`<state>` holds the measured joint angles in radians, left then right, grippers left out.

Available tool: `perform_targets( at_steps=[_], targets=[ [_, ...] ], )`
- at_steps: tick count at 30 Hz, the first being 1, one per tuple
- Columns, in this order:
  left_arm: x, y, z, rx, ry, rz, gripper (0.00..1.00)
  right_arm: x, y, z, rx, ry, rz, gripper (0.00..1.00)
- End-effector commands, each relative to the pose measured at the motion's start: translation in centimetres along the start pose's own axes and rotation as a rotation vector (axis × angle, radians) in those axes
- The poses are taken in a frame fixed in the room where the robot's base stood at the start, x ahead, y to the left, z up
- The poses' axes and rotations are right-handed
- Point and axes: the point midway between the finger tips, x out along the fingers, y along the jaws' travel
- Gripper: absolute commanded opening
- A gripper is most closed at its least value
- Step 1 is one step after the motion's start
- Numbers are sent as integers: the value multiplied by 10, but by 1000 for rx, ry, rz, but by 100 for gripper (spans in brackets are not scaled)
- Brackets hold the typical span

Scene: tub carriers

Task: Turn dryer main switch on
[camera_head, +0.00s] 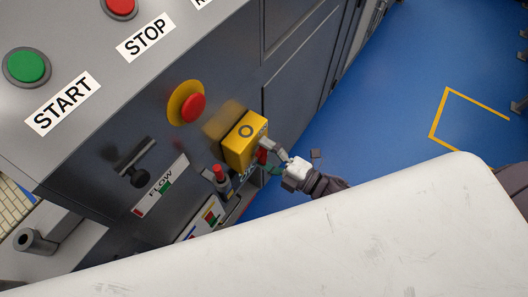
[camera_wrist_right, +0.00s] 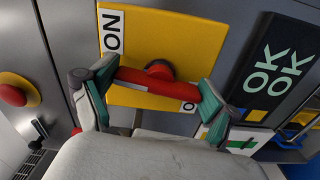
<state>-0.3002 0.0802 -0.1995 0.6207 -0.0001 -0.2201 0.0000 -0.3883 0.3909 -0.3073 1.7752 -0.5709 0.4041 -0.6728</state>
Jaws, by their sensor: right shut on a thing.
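The dryer's main switch is a red rotary handle (camera_wrist_right: 172,84) on a yellow plate (camera_wrist_right: 165,35). In the head view the yellow switch box (camera_head: 240,148) stands out from the grey panel. A white ON label (camera_wrist_right: 112,32) is at the plate's upper left in the wrist view; another label beginning with O (camera_wrist_right: 189,106) is partly hidden at the lower right. My right gripper (camera_wrist_right: 157,80) has a green-padded finger at each end of the handle and is shut on it. It also shows in the head view (camera_head: 272,155). My left gripper is not in view.
The grey dryer panel carries a green START button (camera_head: 27,66), a red STOP button (camera_head: 121,6), a red button on a yellow ring (camera_head: 191,107) and a FLOW lever (camera_head: 135,176). An OK sign (camera_wrist_right: 272,70) is right of the switch. Blue floor (camera_head: 400,90) is open at right.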

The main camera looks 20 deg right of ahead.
Motion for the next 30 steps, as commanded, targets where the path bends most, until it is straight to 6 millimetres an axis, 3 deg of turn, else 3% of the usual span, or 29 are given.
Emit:
perform_targets(
  at_steps=[11, 26, 27, 30],
  targets=[
    [3, 0, 0, 0, 0, 0, 41, 0, -1, 0, -137, 1, -2, 53],
    [3, 0, 0, 1, 0, 0, 41, 0, -1, 0, -155, 1, -3, 52],
    [3, 0, 0, 1, 0, 0, 41, 0, -1, 0, -155, 1, -3, 92],
    [3, 0, 0, 1, 0, 0, 41, 0, -1, 0, -154, 1, -2, 100]
  ],
)
